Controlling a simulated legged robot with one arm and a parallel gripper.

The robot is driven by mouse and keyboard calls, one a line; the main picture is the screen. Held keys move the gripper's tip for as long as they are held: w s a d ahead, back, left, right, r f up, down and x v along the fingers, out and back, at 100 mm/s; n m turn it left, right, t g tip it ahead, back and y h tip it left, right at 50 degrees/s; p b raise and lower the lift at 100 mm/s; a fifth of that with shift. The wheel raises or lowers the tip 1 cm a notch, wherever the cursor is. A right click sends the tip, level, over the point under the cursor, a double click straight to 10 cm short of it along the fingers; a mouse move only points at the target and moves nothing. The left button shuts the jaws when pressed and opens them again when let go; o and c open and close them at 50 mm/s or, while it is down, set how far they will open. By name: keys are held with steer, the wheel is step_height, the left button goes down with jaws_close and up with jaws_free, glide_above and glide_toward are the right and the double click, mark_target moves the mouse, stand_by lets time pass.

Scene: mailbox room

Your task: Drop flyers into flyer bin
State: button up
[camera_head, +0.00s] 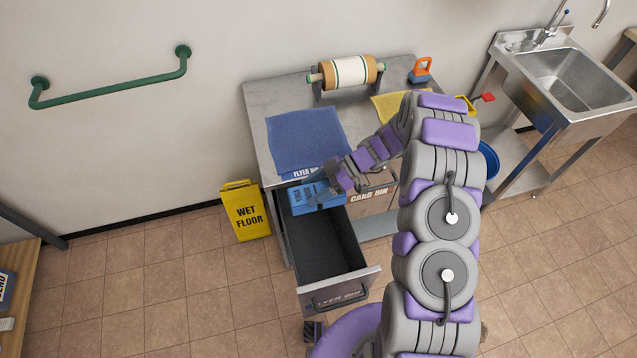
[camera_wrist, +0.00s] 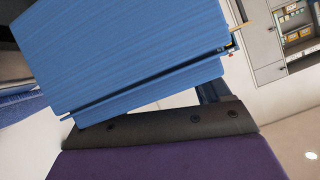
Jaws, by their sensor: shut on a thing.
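My gripper (camera_head: 326,190) is shut on a stack of blue flyers (camera_head: 310,197) with dark lettering. It holds them over the back end of the open drawer, the flyer bin (camera_head: 325,240), which has a dark, empty-looking inside and a front marked as flyer bin. In the head view I cannot tell how far the flyers are above the drawer floor. In the wrist view the blue flyers (camera_wrist: 130,50) fill the upper left, in front of my gripper (camera_wrist: 210,95). The fingertips are mostly hidden by the flyers.
The metal table (camera_head: 262,97) carries a blue mat (camera_head: 305,140), a yellow mat (camera_head: 390,106), a paper roll (camera_head: 347,72) and an orange-handled item (camera_head: 421,70). The card bin drawer (camera_head: 372,192) is shut. A yellow wet floor sign (camera_head: 245,212) stands left. A sink (camera_head: 570,80) is at right.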

steer(key=f, duration=0.1)
steer(key=d+f, duration=0.1)
steer(key=shift+f, duration=0.35)
steer(key=shift+d+f, duration=0.2)
steer(key=shift+d, duration=0.3)
steer(key=shift+a, duration=0.15)
steer(key=o, duration=1.1)
steer(key=shift+a, duration=0.3)
steer(key=o, duration=0.4)
steer(key=shift+a+f, duration=0.1)
steer(key=shift+a, duration=0.3)
steer(key=shift+c, duration=0.2)
steer(key=shift+d, duration=0.75)
steer(key=p+v, duration=0.2)
steer(key=v, duration=1.4)
steer(key=shift+w+r, duration=0.2)
steer(key=shift+r, duration=0.05)
